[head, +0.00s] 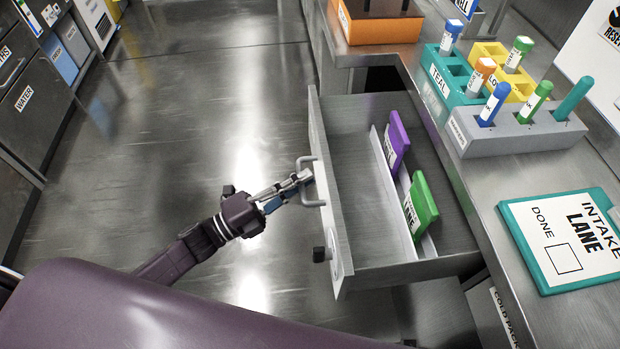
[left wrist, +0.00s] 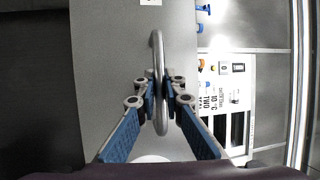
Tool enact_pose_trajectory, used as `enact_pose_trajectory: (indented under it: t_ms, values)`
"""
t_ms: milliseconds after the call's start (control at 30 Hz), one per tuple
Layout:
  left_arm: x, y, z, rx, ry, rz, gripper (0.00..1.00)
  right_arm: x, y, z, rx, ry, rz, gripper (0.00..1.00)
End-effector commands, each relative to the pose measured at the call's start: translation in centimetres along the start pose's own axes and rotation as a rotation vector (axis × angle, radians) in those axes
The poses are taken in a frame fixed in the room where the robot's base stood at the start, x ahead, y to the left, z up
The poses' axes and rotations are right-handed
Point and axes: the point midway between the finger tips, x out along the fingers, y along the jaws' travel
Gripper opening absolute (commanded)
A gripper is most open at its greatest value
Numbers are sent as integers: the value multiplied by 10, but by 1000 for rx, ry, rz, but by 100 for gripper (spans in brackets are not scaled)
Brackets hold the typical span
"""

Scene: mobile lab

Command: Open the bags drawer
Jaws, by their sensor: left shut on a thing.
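A drawer (head: 345,235) stands pulled out from the counter on the right in the head view. Inside it are a purple item (head: 396,142) and a green item (head: 421,206) along a pale divider. My left gripper (head: 305,178) is shut on the drawer's handle (head: 310,200). The left wrist view shows its fingers closed around the handle bar (left wrist: 157,60), against the grey drawer front (left wrist: 110,60). The drawer's label cannot be read in either view. My right gripper is not in view.
The metal counter (head: 455,185) holds a teal rack (head: 437,85), a yellow rack (head: 488,50), a grey rack (head: 525,138) with tubes, an orange tray (head: 380,28) and an intake lane board (head: 520,235). The aisle floor (head: 210,110) is clear. Cabinets (head: 30,105) line the far left.

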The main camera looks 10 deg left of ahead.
Motion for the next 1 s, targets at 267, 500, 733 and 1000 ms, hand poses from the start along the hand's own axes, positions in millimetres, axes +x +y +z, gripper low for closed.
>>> enact_pose_trajectory:
  t_ms: [267,500,733,1000]
  values:
    - [-2,1,0,0,0,2,0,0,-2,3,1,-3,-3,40]
    - [-2,1,0,0,0,2,20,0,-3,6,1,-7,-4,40]
    - [-1,0,0,0,0,1,27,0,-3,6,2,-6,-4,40]
    - [-15,1,0,-3,-1,3,27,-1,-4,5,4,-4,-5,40]
